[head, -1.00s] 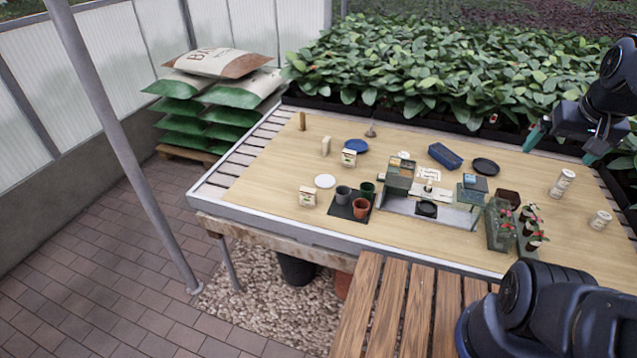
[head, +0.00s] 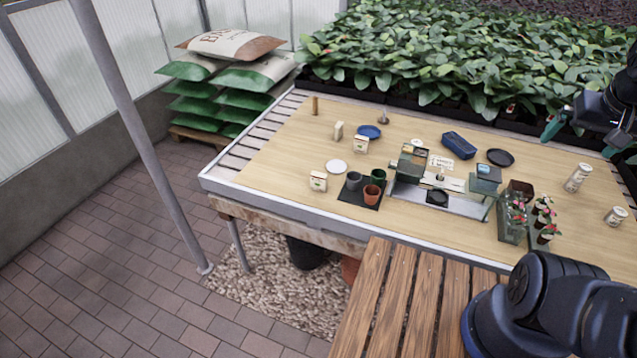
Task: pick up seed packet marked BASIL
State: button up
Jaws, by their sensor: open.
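Three small cream seed packets stand at the left of the table (head: 270,175). One packet (head: 318,181) is near the front edge, one (head: 361,145) is farther back by a blue plate, and a narrow-looking one (head: 339,131) is just left of that. Their print is too small to read, so I cannot tell which is marked BASIL. My gripper (head: 582,138) is at the right edge of the head view, over the table's far right side. Its teal-tipped fingers are spread and empty, far from the packets.
A white disc (head: 336,167), blue plate (head: 369,132) and dark mat (head: 351,198) with pots are near the packets. A weighing scale-like stand (head: 437,197), potted flowers (head: 545,233) and two cans (head: 577,178) lie rightward. A slatted bench (head: 392,305) adjoins the front.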

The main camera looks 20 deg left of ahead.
jog(key=c, duration=1.1)
